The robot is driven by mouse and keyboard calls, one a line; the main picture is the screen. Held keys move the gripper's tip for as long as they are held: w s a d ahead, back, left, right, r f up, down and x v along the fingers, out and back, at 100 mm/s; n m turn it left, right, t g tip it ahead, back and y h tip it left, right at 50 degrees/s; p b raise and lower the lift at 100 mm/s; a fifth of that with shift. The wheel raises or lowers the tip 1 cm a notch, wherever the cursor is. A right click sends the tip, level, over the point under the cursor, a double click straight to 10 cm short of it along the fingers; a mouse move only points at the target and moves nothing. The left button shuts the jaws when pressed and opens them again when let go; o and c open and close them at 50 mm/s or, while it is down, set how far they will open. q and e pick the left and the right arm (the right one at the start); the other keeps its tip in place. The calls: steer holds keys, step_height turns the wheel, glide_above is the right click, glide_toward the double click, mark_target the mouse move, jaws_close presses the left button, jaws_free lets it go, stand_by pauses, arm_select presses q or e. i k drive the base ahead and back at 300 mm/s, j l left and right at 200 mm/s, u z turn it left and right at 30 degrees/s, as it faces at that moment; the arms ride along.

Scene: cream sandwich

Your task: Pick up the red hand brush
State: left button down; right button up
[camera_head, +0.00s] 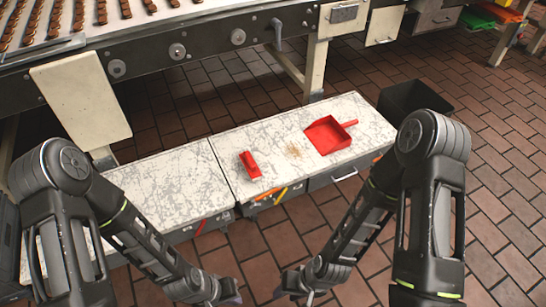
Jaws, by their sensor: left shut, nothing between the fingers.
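The red hand brush (249,164) lies on the scratched white bench top (180,172), left of the red dustpan (331,135). Its bristles cannot be made out. My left gripper (232,298) is low at the bottom edge of the picture, in front of the bench and well short of the brush. It is shut and empty. My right gripper (290,293) is also at the bottom edge, to the right of the left one and apart from the brush. Its fingers are too small and cut off to tell their state.
A conveyor (180,45) with rows of brown biscuits runs along the back, above the bench. A dark bin (414,97) stands at the bench's right end. Tools with yellow and orange handles (281,195) sit at the bench front. The bench top left of the brush is clear.

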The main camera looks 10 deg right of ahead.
mark_target(253, 171)
steer(key=i+j+u, duration=0.2)
steer(key=i+u, duration=0.2)
steer(key=i, duration=0.3)
steer(key=i+u, duration=0.45)
steer(key=i, duration=0.25)
